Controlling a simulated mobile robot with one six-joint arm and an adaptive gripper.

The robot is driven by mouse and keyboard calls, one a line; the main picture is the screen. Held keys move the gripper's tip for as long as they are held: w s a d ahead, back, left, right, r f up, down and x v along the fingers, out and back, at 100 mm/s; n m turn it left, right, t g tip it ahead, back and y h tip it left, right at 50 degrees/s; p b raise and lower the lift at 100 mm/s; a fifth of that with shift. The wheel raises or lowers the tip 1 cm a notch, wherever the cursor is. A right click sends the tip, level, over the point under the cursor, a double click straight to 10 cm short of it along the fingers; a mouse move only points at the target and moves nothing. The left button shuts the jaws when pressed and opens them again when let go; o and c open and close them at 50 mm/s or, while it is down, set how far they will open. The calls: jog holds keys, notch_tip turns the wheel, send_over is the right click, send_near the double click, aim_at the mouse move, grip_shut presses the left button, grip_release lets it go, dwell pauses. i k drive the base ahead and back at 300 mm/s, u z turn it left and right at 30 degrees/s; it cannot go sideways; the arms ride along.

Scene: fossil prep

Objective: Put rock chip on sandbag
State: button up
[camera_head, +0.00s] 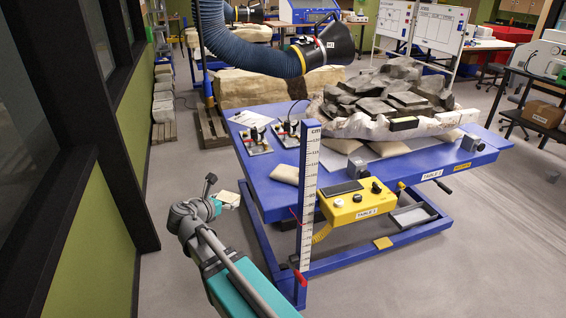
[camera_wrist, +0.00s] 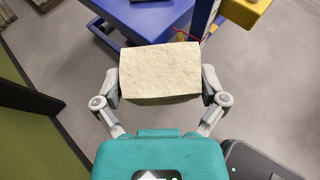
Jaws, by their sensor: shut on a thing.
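The rock chip (camera_wrist: 160,72), a cream, rough-faced block, is between the two fingers of my gripper (camera_wrist: 160,88) in the wrist view. The fingers are shut on its left and right sides. In the head view my gripper (camera_head: 222,201) is left of the blue table, over the floor, and the pale chip (camera_head: 230,198) shows small at its tip. A beige sandbag (camera_head: 286,174) lies on the table's near left part. More sandbags (camera_head: 388,148) lie under the edge of the white-jacketed rock mass; they are partly hidden.
The blue table (camera_head: 262,185) carries a dark fossil rock mass (camera_head: 390,95) in a white jacket. A white measuring post (camera_head: 307,190) and a yellow control box (camera_head: 357,203) stand at its near side. A blue hose (camera_head: 240,55) hangs above. Dark window framing (camera_head: 120,120) is at the left.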

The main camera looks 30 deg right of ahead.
aim_at(289, 169)
jog(key=z, duration=0.4)
jog(key=i, duration=1.1)
jog(key=z, duration=0.55)
